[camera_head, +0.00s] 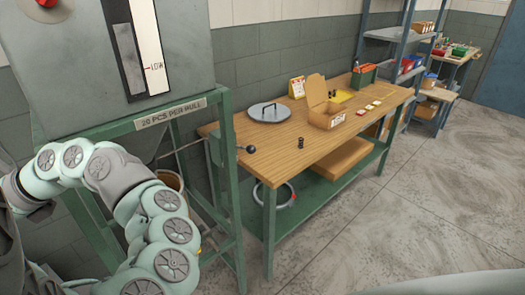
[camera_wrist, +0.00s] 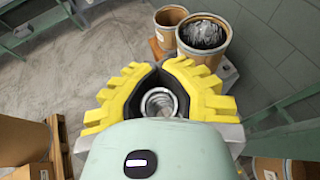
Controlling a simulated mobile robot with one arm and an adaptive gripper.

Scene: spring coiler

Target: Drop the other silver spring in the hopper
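In the wrist view, my gripper (camera_wrist: 159,95) has yellow ribbed fingers with black inner pads. A silver spring (camera_wrist: 158,102) shows end-on as a bright coiled ring between the pads. The pads appear to close on both its sides, though the green wrist housing hides the near part. In the head view, the grey hopper (camera_head: 75,75) stands at the upper left with a "LOW" level gauge on its front. Its top opening is out of view. My arm bends down in front of its green stand, and my gripper is not in the head view.
Two brown drums (camera_wrist: 203,62) stand beyond my gripper; one holds grey coiled material. A wooden workbench (camera_head: 235,135) carries a round lid (camera_head: 269,112), an open cardboard box (camera_head: 325,117) and a small dark cylinder (camera_head: 300,142). The floor (camera_head: 400,215) right of the bench is clear.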

